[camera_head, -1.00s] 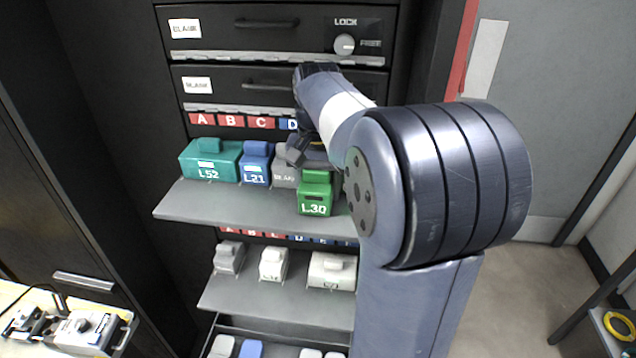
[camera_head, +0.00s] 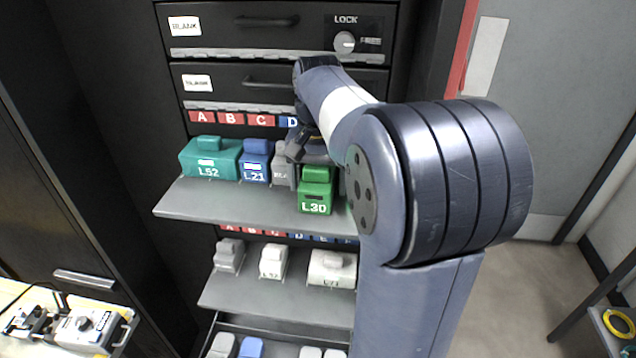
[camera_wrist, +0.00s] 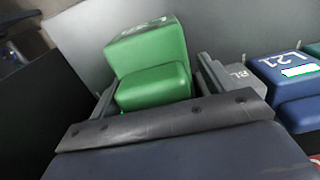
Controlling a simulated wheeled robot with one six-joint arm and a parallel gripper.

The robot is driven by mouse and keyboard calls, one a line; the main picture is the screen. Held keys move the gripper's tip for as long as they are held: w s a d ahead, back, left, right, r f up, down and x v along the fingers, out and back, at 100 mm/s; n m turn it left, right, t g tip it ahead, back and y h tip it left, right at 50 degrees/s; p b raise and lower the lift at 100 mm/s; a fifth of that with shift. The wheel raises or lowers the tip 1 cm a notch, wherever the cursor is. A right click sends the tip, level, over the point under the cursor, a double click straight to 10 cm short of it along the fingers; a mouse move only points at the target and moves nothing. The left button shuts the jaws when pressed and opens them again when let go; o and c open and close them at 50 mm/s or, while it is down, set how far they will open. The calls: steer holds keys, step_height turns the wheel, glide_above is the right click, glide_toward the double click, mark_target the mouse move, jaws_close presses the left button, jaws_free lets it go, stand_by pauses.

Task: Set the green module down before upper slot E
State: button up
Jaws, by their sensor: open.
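The green module, marked L30 (camera_head: 315,196), stands upright at the front edge of the upper shelf (camera_head: 225,203), right of the grey module. My gripper (camera_head: 305,152) is behind and above it, partly hidden by my own wrist. In the wrist view my open gripper (camera_wrist: 156,90) has one finger on each side of the green module's raised grip (camera_wrist: 153,87). I cannot tell whether either finger touches it. Upper labels A to D (camera_head: 287,122) show; the E label and its slot are hidden behind my arm.
On the same shelf, left of the green module, are the teal L52 (camera_head: 208,160), the blue L21 (camera_head: 255,162) and a grey module (camera_head: 283,174). In the wrist view the grey one (camera_wrist: 240,78) lies close to the right finger. A lower shelf (camera_head: 250,290) holds pale modules.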

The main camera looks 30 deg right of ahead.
step_height(320, 180, up, 11)
steer(key=shift+r+p, duration=0.2)
steer(key=shift+p, duration=0.15)
steer(key=shift+o, duration=0.2)
